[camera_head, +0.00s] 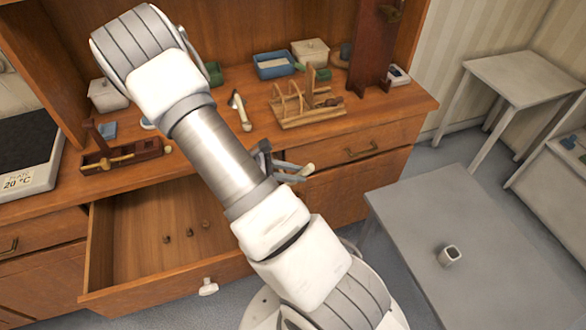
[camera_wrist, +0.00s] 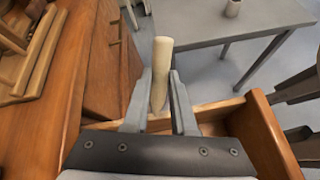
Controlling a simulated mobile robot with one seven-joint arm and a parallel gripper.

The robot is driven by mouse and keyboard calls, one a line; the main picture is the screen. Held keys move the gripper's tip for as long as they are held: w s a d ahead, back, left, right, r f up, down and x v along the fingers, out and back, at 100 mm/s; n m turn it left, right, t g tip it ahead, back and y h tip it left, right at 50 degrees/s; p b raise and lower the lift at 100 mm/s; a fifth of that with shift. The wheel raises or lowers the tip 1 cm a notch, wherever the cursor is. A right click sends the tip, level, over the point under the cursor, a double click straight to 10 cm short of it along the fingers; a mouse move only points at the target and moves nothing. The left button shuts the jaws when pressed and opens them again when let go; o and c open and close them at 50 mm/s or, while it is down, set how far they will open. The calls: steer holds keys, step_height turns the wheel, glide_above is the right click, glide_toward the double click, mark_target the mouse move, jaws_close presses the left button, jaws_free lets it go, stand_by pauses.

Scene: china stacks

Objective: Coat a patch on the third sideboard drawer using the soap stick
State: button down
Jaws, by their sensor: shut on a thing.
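My gripper (camera_wrist: 161,88) is shut on a cream stick (camera_wrist: 162,57), which I take to be the soap stick. The stick stands up between the two grey fingers in the wrist view. In the head view its pale end (camera_head: 306,170) shows beside my gripper (camera_head: 287,172), near the sideboard's front edge. A drawer (camera_head: 128,228) of the wooden sideboard is pulled open, with a pale knob (camera_head: 208,288) on its front. Several small brown bits lie on its floor. My arm hides the drawer's right part. I cannot see a coated patch.
A grey table (camera_head: 490,240) with a small cup (camera_head: 449,256) stands right, mostly bare.

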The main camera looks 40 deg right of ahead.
steer(key=shift+s+a+b, duration=0.65)
steer(key=shift+s+a, duration=0.9)
steer(key=shift+s, duration=3.15)
steer(key=w+d, duration=0.2)
steer(key=w, duration=0.6)
steer(key=w+d, duration=0.3)
steer(key=w, duration=0.5)
steer(key=shift+w+d, duration=0.1)
steer(key=shift+r+p, duration=2.15)
steer(key=shift+r, duration=0.8)
steer(key=shift+r, duration=0.1)
step_height(320, 180, up, 3)
steer(key=shift+f+p, duration=0.1)
steer(key=shift+p, duration=0.95)
